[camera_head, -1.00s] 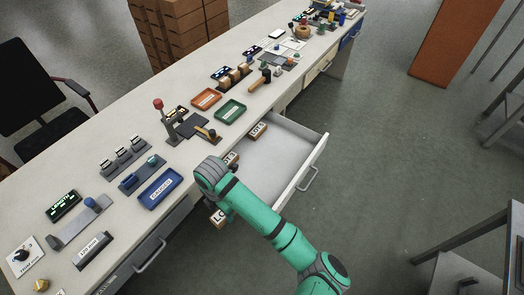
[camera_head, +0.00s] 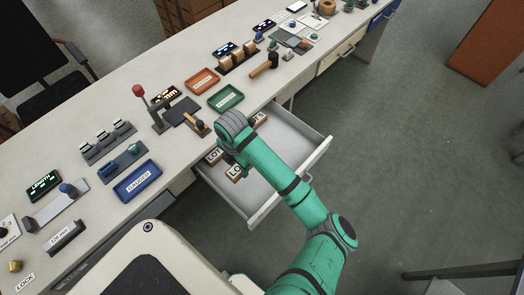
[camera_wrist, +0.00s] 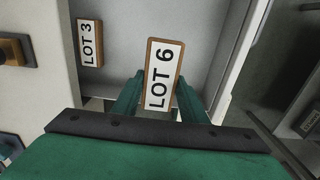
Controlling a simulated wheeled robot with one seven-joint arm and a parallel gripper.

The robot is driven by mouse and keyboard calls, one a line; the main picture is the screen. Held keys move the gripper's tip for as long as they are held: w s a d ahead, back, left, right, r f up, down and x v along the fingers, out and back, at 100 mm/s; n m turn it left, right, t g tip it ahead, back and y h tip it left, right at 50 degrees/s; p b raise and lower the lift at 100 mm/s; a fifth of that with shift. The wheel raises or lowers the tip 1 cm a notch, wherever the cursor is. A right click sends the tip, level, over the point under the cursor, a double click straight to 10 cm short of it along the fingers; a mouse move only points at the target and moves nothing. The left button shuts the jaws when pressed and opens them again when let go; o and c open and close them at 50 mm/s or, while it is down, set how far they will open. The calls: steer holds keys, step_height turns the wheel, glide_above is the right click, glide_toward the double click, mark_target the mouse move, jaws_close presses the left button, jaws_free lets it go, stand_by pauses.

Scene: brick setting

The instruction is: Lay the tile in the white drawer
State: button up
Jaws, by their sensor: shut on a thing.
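The white drawer (camera_head: 296,140) stands open from the bench front in the head view. Its pale floor and side wall also show in the wrist view (camera_wrist: 120,15). My gripper (camera_wrist: 160,84) is shut on a wood-edged tile marked LOT 6 (camera_wrist: 163,76). That tile also shows in the head view (camera_head: 235,173), over the drawer's left part. The gap between tile and drawer floor is hard to judge. A tile marked LOT 3 (camera_wrist: 89,43) lies in the drawer to the left of the held one.
On the bench are a blue tray (camera_head: 137,181), a green tray (camera_head: 226,97), an orange tray (camera_head: 202,81) and a red-knobbed lever stand (camera_head: 149,106). The drawer's right part is bare.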

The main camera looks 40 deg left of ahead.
steer(key=w+f, duration=0.3)
steer(key=w, duration=0.1)
steer(key=w+d+f, duration=0.1)
steer(key=w+f, duration=0.1)
steer(key=w, duration=0.2)
steer(key=w+f, duration=0.3)
steer(key=w, duration=0.1)
steer(key=shift+d+f, duration=0.25)
steer(key=shift+f, duration=0.1)
steer(key=shift+w+d+f, duration=0.15)
steer(key=shift+w+f, duration=0.15)
steer(key=shift+w, duration=0.05)
steer(key=shift+w+f, duration=0.1)
steer(key=shift+f, duration=1.55)
steer(key=shift+f, duration=0.15)
steer(key=o, duration=1.1)
steer(key=shift+o, duration=0.2)
